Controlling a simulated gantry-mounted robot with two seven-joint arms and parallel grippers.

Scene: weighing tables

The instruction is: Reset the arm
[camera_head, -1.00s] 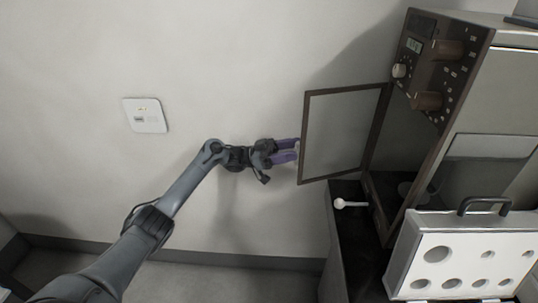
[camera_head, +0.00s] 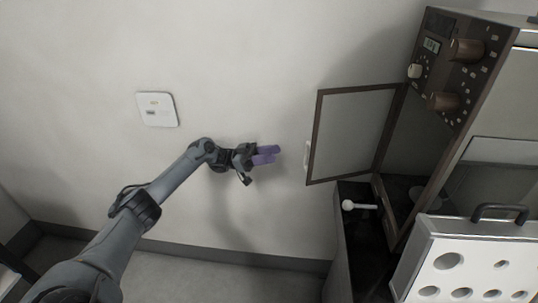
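My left arm comes in from the lower left and reaches toward the middle of the view. Its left gripper (camera_head: 270,154) has purple fingertips pointing right, with a small gap between them. It looks open and nothing shows between the fingers. It hangs in free air left of the open door (camera_head: 350,135) of the brown-framed cabinet, apart from the door edge. My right gripper is not in view.
The brown cabinet with knobs (camera_head: 466,50) stands at the right, its door swung out to the left. A white spoon-like object (camera_head: 360,205) lies on the dark table (camera_head: 352,240). A white block with round holes (camera_head: 470,262) stands lower right. A wall plate (camera_head: 157,109) is at left.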

